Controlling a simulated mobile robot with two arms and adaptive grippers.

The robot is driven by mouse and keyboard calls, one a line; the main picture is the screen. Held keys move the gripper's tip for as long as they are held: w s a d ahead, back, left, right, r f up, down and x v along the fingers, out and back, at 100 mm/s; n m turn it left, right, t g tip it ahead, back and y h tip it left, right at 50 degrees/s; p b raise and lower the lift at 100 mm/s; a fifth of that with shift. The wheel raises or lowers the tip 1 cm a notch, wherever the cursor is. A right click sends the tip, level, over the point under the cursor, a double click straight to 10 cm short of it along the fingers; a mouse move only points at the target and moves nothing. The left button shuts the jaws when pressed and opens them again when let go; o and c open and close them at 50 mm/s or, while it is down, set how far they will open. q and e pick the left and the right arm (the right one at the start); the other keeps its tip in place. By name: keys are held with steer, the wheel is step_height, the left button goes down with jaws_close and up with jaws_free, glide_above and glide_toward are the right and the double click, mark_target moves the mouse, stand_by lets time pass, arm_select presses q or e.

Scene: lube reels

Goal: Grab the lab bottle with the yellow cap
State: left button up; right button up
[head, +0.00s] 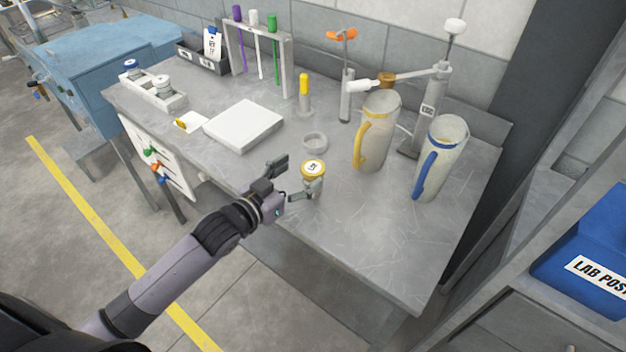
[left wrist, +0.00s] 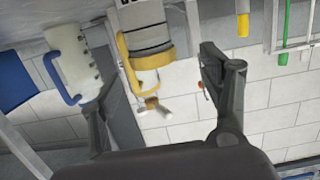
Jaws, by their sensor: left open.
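The lab bottle with the yellow cap (head: 313,182) stands upright near the front edge of the grey table. Its round cap has a white top with dark marks. My left gripper (head: 289,181) is open at the bottle's left side, one finger behind and one in front of it. In the left wrist view, which is upside down, the bottle (left wrist: 147,36) appears at the top between the spread fingers (left wrist: 160,100). It overlaps the yellow-handled jug behind it, so the gap to the fingers is hard to judge. My right gripper is out of view.
A yellow-handled jug (head: 378,135) and a blue-handled jug (head: 440,160) stand right of the bottle. A shallow round dish (head: 315,142) is behind it. A white flat box (head: 243,125) lies to the left. The table's front right is clear.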

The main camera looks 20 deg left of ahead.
mark_target(312, 168)
arm_select(q)
steer(key=x, duration=0.2)
steer(key=p+x, duration=0.1)
steer(key=x, duration=0.2)
steer(key=shift+s+d+f, duration=0.1)
steer(key=shift+s+d, duration=0.05)
steer(key=shift+d, duration=0.2)
steer(key=shift+s, duration=0.1)
steer(key=shift+c, duration=0.8)
steer(key=c, duration=1.5)
jaws_close()
